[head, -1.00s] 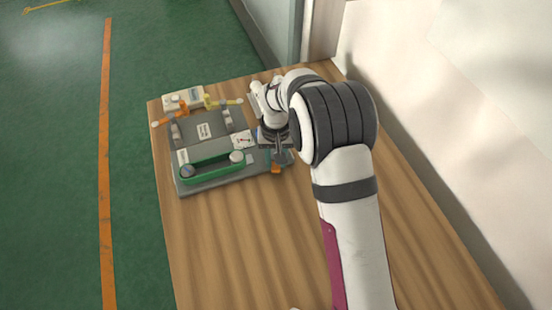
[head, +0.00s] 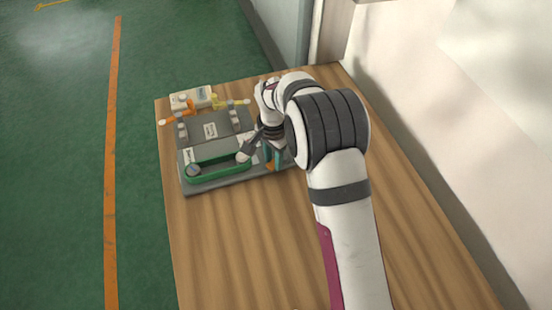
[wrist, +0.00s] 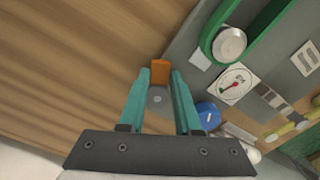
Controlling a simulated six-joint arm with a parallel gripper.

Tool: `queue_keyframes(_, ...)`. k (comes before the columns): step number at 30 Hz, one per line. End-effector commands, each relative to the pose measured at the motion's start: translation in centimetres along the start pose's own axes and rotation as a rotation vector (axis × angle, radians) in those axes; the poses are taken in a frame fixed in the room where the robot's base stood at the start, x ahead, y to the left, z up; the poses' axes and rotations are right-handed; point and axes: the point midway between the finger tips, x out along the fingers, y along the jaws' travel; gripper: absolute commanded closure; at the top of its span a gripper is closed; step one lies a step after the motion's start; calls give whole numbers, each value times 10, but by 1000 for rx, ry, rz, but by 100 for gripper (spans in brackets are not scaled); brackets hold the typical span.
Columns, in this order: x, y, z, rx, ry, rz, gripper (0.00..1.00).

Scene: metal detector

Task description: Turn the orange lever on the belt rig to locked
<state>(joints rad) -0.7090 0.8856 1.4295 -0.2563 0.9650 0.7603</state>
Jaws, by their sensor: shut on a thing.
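The belt rig is a grey base plate (head: 222,182) on the wooden table, with a green belt (head: 222,173) running around pulleys. The orange lever (wrist: 160,72) is at the plate's edge, and a bit of its orange (head: 268,167) shows in the head view. My gripper (wrist: 160,77) has its teal fingers on either side of the lever's orange end and is shut on it. A round grey pivot (wrist: 157,98) shows between the fingers. In the head view the gripper (head: 273,162) is partly hidden by my arm. Any locked marking is not readable.
A blue knob (wrist: 207,115) and a white dial card (wrist: 236,84) with a red mark sit close beside the fingers. A pale pulley cap (wrist: 229,44) is nearby. Bare table (head: 235,245) lies in front.

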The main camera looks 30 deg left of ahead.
Motion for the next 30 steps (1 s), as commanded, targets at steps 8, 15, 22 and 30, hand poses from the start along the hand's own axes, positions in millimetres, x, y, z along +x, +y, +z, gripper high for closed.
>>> queue_keyframes(8,0,-8,-1,227,0,-2,100)
queue_keyframes(15,0,-12,-3,367,0,-3,100)
queue_keyframes(22,0,-14,-4,443,1,-2,100)
queue_keyframes(30,0,-15,-4,469,1,-3,100)
